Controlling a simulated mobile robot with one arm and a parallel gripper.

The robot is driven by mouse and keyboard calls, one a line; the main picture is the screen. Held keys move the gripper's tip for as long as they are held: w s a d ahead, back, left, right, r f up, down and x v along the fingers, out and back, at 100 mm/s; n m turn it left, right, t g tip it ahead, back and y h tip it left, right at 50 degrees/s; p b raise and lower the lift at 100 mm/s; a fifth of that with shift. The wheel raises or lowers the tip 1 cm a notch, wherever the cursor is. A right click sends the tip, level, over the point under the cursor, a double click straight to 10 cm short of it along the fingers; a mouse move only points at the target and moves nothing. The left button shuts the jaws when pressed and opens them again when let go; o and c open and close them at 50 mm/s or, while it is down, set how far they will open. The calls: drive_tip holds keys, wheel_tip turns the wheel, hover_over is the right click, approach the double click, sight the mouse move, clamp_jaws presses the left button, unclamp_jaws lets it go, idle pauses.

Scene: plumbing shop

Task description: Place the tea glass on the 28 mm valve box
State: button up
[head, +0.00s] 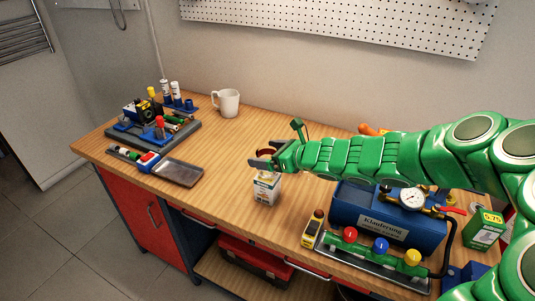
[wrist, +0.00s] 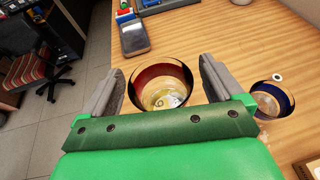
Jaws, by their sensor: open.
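The tea glass (wrist: 160,86), with a dark red band inside its rim, is seen from above in the wrist view. It stands between the two fingers of my gripper (wrist: 158,84), which is open with a gap on each side. In the head view the glass is mostly hidden by my gripper (head: 264,161); a dark red bit shows. A small white and yellow box (head: 267,188) stands on the bench directly below the gripper. Its size print is too small to read. The glass appears upright at the box's top; whether it touches it I cannot tell.
A round dark blue-rimmed thing (wrist: 271,101) and a small white ring (wrist: 278,77) lie to the right in the wrist view. A white mug (head: 228,102) stands at the back.

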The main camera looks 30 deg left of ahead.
drive_tip(key=v, duration=1.2)
idle(0.4)
